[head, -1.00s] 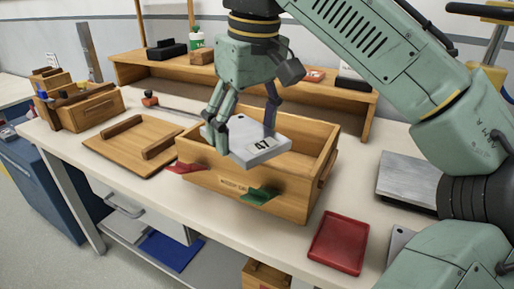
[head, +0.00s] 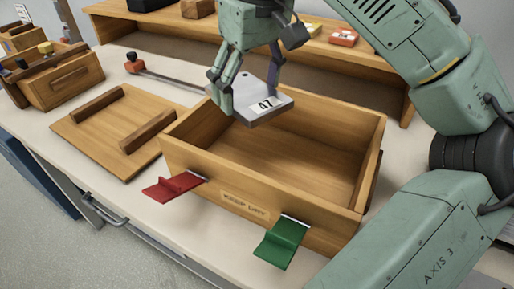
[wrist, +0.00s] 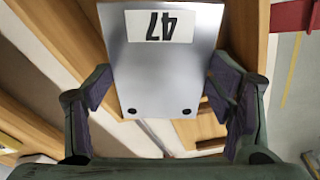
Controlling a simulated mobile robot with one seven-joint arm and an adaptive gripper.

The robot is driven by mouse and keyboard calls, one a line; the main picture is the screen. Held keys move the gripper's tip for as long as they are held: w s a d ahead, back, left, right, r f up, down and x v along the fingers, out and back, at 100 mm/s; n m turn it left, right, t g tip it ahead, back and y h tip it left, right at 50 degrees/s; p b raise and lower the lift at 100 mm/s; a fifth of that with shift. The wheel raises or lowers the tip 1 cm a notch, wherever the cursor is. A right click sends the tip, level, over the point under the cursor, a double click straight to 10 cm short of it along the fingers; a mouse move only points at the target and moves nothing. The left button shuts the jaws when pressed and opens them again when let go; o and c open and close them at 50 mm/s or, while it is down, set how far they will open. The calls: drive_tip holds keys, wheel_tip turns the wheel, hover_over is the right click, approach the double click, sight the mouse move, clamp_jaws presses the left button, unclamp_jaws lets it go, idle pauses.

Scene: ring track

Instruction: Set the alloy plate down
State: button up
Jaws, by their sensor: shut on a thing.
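The alloy plate (head: 262,103) is a flat silver-grey plate with a white label reading 47. My gripper (head: 245,85) is shut on it, one finger on each side, and holds it above the back left part of an open wooden crate (head: 262,200). The crate's visible floor is bare. In the wrist view the plate (wrist: 165,75) shows between the gripper's two dark finger pads (wrist: 160,92), with its label upside down. The plate hides part of the crate's back wall in the head view.
A rod with a red end (head: 135,65) lies behind the lid. A wooden shelf (head: 370,75) stands at the back.

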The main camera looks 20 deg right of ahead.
sight(249, 157)
wheel_tip(249, 157, down, 13)
drive_tip(key=shift+f+b, duration=0.15)
drive_tip(key=shift+b, duration=0.25)
drive_tip(key=shift+f, duration=0.2)
drive_tip(key=o, duration=1.6)
drive_tip(key=shift+r, duration=0.1)
drive_tip(key=r, duration=0.4)
drive_tip(key=s+r, duration=0.1)
drive_tip(key=r, duration=0.3)
drive_tip(key=r+p, duration=0.1)
drive_tip(key=r, duration=0.3)
drive_tip(key=shift+s+d, duration=0.3)
drive_tip(key=shift+d, duration=0.05)
